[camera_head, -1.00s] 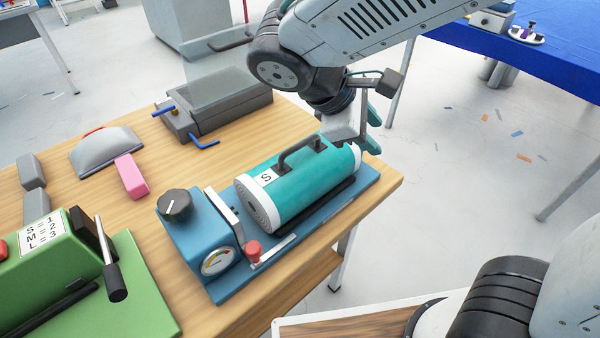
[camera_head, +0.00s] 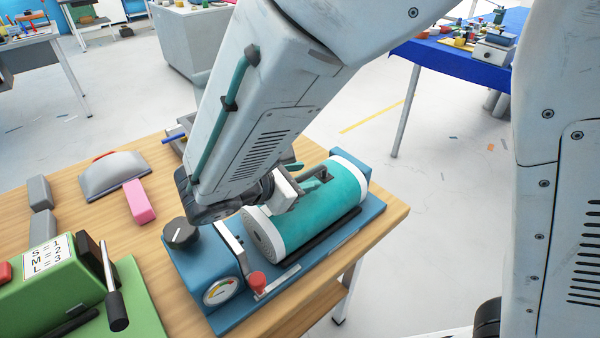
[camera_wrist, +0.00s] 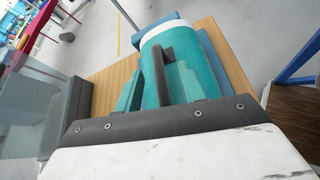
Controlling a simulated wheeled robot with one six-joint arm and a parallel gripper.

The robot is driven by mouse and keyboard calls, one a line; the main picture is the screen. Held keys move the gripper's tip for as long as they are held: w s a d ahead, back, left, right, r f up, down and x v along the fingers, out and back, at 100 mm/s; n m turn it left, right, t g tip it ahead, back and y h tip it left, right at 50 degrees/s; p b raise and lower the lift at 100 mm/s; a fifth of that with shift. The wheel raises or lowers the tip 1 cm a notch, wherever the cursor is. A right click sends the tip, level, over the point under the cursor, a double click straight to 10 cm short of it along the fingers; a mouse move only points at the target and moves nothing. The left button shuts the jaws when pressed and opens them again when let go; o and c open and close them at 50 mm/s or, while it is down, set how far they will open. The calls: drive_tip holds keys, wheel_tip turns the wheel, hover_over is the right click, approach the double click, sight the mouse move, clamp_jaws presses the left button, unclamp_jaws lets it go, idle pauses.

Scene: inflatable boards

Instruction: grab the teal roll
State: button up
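The teal roll (camera_head: 325,205) has white end bands and a dark grey handle (camera_head: 322,174) on top. It lies on its side on a blue machine base (camera_head: 345,235). My gripper (camera_head: 303,176) is at the top of the roll, by the handle, partly hidden by my arm. In the wrist view, the roll (camera_wrist: 200,50) lies straight ahead, with its handle (camera_wrist: 161,80) between the two teal fingers of my gripper (camera_wrist: 157,82). The fingers look open, with a gap at the left finger; I cannot tell whether the right one touches the handle.
The blue machine has a dark knob (camera_head: 180,233), a gauge (camera_head: 220,291) and a red knob (camera_head: 257,281). A green machine (camera_head: 60,280) with a lever, a pink block (camera_head: 139,201) and grey blocks (camera_head: 42,225) stand to the left. The table's right edge is close to the roll.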

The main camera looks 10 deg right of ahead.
drive_tip(key=shift+x, duration=1)
clamp_jaws()
idle(0.6)
